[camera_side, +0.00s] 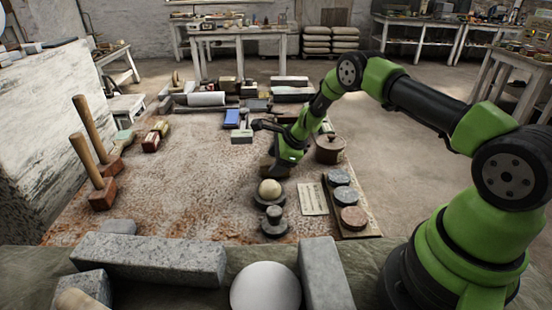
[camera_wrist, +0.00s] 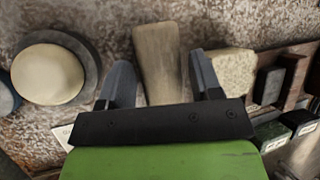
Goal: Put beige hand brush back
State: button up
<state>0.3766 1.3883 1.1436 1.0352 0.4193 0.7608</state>
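A beige, wood-like piece (camera_wrist: 158,58), which looks like the hand brush, lies on the speckled work surface in the wrist view. Its near end is hidden by my gripper. My gripper (camera_wrist: 163,84) is open, with one finger on each side of the piece. I cannot tell whether either finger touches it. In the side view my gripper (camera_side: 283,160) is low over the table, above a small brown piece (camera_side: 273,168) that is partly hidden and may be the same brush.
A cream ball (camera_side: 270,188) sits on a dark ring close by. A lettered plate (camera_side: 312,199) and a board with round discs (camera_side: 354,219) lie to its right. A lidded pot (camera_side: 329,150) stands beside my arm. Mallets (camera_side: 103,191) stand at the left.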

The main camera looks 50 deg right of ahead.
jog(key=shift+o, duration=1)
jog(key=shift+w+r, duration=0.1)
